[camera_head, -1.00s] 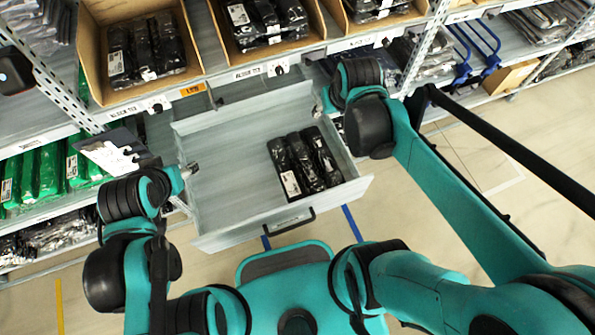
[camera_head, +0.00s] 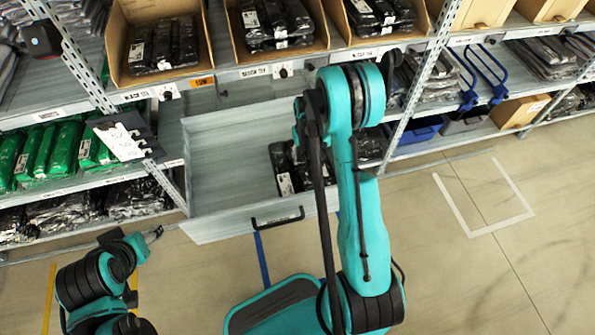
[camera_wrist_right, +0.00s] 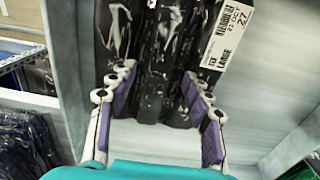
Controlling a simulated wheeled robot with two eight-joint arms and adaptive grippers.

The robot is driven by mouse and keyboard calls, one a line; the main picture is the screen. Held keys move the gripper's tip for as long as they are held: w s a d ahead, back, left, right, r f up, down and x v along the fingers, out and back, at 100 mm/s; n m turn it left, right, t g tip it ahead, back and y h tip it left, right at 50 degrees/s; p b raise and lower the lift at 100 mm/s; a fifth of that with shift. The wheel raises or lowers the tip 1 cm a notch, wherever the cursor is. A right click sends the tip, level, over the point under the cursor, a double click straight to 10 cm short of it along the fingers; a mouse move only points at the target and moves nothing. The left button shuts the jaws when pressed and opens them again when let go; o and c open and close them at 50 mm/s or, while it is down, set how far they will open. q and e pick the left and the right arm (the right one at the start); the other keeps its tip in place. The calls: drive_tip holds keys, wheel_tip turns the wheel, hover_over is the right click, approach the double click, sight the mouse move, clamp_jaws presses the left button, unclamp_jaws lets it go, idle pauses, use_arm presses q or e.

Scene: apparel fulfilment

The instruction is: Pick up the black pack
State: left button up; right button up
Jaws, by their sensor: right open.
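Black plastic-wrapped packs (camera_head: 281,167) lie side by side in the open grey drawer, partly hidden by my right arm. In the right wrist view the glossy black packs (camera_wrist_right: 155,60) fill the top middle, and one carries a white label reading LARGE. My right gripper (camera_wrist_right: 158,82) is open, with its purple-padded fingers on either side of the packs' near ends. Whether the fingers touch them cannot be told. In the head view the right gripper is mostly hidden by its arm over the drawer. My left gripper (camera_head: 153,235) is left of the drawer, and its jaws are unclear.
The drawer's front panel (camera_head: 235,222) has a black handle (camera_head: 277,218). Cardboard bins (camera_head: 118,62) of black packs stand on the shelf above. Green packs (camera_head: 42,155) lie on the left shelf. Open floor (camera_head: 480,270) lies at the right.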

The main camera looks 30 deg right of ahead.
sight(303, 167)
drive_tip(key=f+b, duration=0.1)
drive_tip(key=f, duration=0.1)
drive_tip(key=f+b, duration=0.1)
drive_tip(key=f, duration=0.1)
drive_tip(key=f+b, duration=0.1)
drive_tip(key=f, duration=0.2)
drive_tip(key=shift+w+a+f, duration=0.1)
drive_tip(key=shift+w, duration=0.25)
drive_tip(key=c, duration=1.1)
